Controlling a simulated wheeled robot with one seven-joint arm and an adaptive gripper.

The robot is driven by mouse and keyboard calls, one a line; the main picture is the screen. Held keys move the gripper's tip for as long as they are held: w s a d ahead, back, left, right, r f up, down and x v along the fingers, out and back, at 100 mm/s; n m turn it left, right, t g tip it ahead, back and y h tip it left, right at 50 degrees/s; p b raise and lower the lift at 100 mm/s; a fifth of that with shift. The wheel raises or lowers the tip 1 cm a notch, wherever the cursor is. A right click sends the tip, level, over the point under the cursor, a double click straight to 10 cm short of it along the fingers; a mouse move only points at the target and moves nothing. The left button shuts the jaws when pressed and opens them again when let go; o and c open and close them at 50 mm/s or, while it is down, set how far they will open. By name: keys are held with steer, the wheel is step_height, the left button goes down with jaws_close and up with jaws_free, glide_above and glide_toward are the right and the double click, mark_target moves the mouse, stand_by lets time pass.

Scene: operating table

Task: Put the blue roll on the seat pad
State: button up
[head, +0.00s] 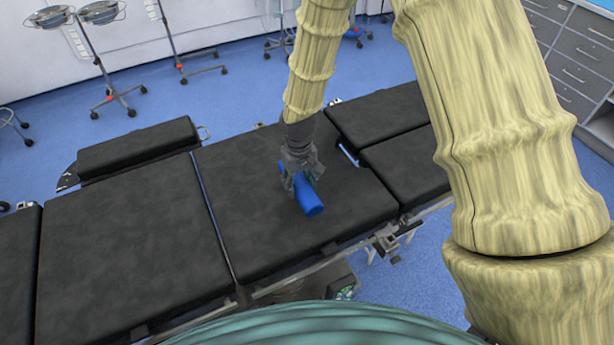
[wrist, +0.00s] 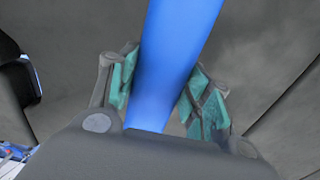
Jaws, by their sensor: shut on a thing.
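The blue roll (head: 308,196) is between the fingers of my gripper (head: 300,177), over the black middle pad (head: 248,222) of the operating table, which I take to be the seat pad. In the wrist view the blue roll (wrist: 172,62) runs lengthwise between the two teal-lined fingertips of my gripper (wrist: 160,88), which are shut on its sides. The near end of the roll points toward the front of the table in the head view. Its far part is hidden behind my gripper. I cannot tell whether the roll touches the pad.
A long black pad (head: 112,245) lies left of the middle pad, with a raised bolster (head: 138,147) behind it. Two narrower pads lie to the right, with a gap between them. A rail clamp (head: 390,240) juts from the front edge. Wheeled stands (head: 110,95) and grey drawers (head: 575,72) stand behind.

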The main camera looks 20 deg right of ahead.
steer(key=w+d, duration=0.2)
steer(key=w+d+p, duration=0.1)
steer(key=shift+w+d+f, duration=0.1)
steer(key=shift+w+f, duration=0.15)
steer(key=shift+f+p, duration=0.8)
steer(key=shift+f, duration=0.9)
steer(key=shift+f, duration=0.15)
steer(key=o, duration=1.1)
steer(key=shift+r, duration=0.2)
steer(key=shift+r+b, duration=1.75)
steer(key=shift+r, duration=4.2)
